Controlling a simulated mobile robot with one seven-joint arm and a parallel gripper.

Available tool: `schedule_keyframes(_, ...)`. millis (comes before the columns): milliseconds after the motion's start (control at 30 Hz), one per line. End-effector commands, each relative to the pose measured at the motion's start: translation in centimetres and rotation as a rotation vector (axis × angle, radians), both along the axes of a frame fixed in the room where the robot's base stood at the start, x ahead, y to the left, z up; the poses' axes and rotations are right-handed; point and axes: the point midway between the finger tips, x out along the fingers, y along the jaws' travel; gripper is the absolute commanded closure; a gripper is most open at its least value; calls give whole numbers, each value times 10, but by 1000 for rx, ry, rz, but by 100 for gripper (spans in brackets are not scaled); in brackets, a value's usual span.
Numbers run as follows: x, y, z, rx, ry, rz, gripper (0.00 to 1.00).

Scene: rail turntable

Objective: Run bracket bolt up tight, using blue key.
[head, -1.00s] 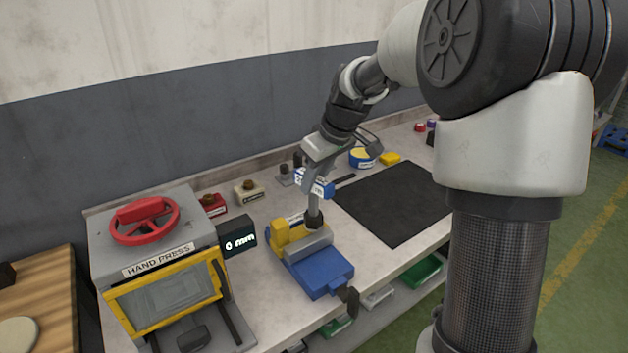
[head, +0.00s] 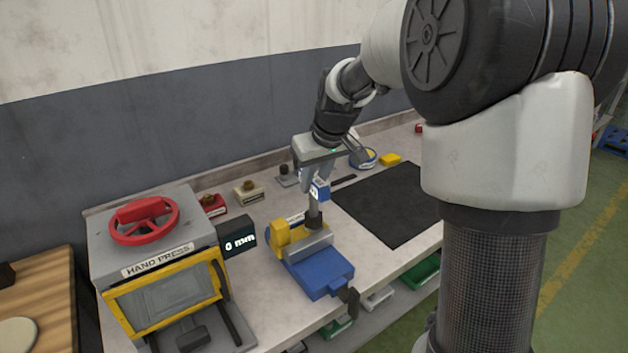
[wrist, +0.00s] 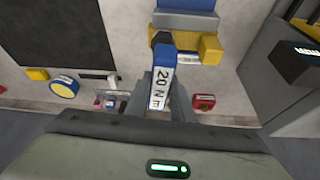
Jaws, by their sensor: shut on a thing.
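The blue key (head: 320,190), with a white label reading "20 N m" in the wrist view (wrist: 162,82), is in my gripper (head: 313,185). My gripper is shut on its handle; the fingers also show in the wrist view (wrist: 167,104). The key stands roughly upright, its grey shaft and dark socket end reaching down to the yellow bracket (head: 281,236). The bracket is at the jaws of a blue vise (head: 322,272). The bolt is hidden under the socket, so I cannot tell how it is seated.
A hand press (head: 155,262) with a red wheel and a display reading "0 mm" (head: 240,243) stands left. A black mat (head: 390,205) lies right. Behind are a red block (head: 213,205), a beige block (head: 248,192), a blue-and-yellow round item (head: 362,158) and a yellow block (head: 390,159).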

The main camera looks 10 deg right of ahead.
Motion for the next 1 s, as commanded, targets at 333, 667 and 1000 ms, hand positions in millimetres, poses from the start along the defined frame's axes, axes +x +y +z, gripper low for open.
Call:
schedule_keyframes(333, 0, 0, 1, 0, -1, -48, 100)
schedule_keyframes(667, 0, 0, 1, 0, -1, -164, 100)
schedule_keyframes(1000, 0, 1, 0, -1, 0, -273, 100)
